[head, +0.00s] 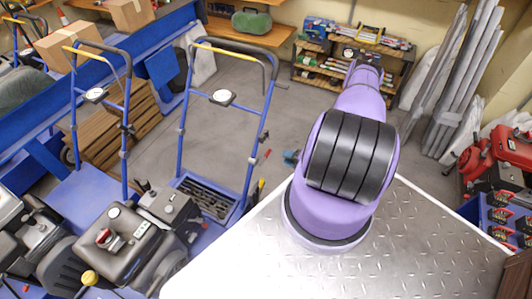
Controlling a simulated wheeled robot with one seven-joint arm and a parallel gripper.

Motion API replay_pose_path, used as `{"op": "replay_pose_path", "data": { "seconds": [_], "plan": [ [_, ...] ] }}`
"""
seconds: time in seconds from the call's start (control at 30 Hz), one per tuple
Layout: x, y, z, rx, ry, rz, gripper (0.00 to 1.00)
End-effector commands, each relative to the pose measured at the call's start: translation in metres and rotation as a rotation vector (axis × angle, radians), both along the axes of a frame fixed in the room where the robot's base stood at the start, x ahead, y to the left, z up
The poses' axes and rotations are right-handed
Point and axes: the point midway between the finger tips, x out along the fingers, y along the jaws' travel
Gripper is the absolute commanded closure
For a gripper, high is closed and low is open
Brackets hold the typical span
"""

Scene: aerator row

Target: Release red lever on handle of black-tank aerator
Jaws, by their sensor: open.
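Two blue aerator handles stand upright at left, each with a black top bar and a yellow lever just under it. One is the left handle (75,110); the other is the middle handle (183,120). Their yellow levers are the left lever (88,53) and the middle lever (222,51). A dark engine tank (128,245) with a small red part (104,237) sits at lower left.
A metal tread-plate surface (430,245) fills the lower right. Grey floor (245,95) is open behind the middle handle. A shelf of tools (350,70) stands at the back wall, with long grey pipes (455,95) leaning beside it. Red machines (510,150) are at right.

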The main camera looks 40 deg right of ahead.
Motion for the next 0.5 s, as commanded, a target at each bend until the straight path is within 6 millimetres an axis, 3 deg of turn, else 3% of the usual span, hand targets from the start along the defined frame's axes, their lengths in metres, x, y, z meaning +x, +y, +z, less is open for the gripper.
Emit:
{"op": "replay_pose_path", "data": {
  "seconds": [0.23,0.5],
  "plan": [
    [0.011,0.006,-0.008,0.012,0.004,-0.014,0.54],
    [0.055,0.022,-0.017,0.011,0.005,-0.011,0.54]
  ]
}}
